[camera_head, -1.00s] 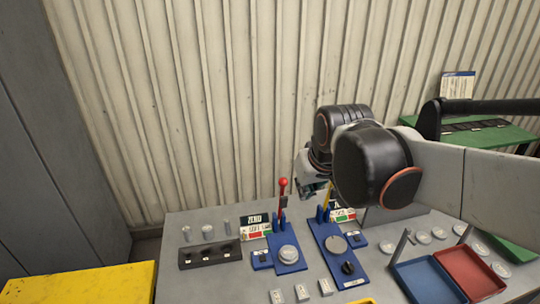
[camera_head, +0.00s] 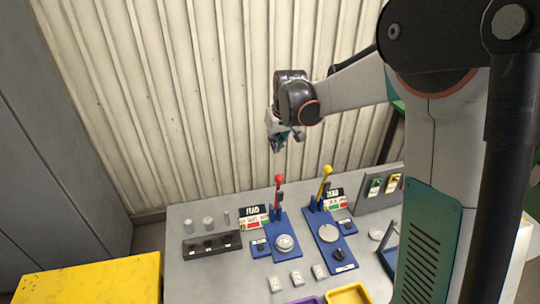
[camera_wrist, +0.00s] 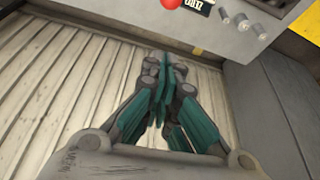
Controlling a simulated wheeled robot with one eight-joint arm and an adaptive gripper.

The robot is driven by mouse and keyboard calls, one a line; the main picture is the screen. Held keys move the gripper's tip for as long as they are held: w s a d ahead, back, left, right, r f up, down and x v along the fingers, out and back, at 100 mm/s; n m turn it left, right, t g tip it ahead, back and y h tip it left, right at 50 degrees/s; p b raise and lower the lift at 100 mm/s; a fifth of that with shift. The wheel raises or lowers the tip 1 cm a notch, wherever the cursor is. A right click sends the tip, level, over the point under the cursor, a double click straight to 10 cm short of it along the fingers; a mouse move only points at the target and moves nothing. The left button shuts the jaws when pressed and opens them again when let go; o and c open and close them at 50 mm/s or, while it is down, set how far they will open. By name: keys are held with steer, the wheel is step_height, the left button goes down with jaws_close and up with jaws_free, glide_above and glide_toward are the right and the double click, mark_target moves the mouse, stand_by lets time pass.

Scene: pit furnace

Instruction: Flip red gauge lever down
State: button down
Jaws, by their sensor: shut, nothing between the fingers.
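The red gauge lever (camera_head: 278,193) stands upright on the left blue gauge base (camera_head: 282,246) on the grey bench. Its red knob (camera_wrist: 171,3) shows at the top edge of the wrist view. My gripper (camera_head: 279,146) hangs in the air above and behind the red lever, near the corrugated wall, apart from it. In the wrist view my gripper (camera_wrist: 164,112) has its teal fingers together with nothing between them.
A yellow lever (camera_head: 324,187) stands upright on a second blue base (camera_head: 329,240) just right of the red one. A dark block with holes (camera_head: 212,243) and small metal weights (camera_head: 208,222) are at left. A yellow box (camera_head: 90,282) stands at front left.

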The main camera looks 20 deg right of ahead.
steer(key=shift+w+f, duration=0.35)
steer(key=shift+w, duration=0.25)
step_height(320, 180, down, 10)
steer(key=shift+s+r, duration=0.25)
steer(key=shift+s, duration=0.05)
stand_by(0.4)
steer(key=shift+r, duration=0.1)
steer(key=shift+s, duration=0.1)
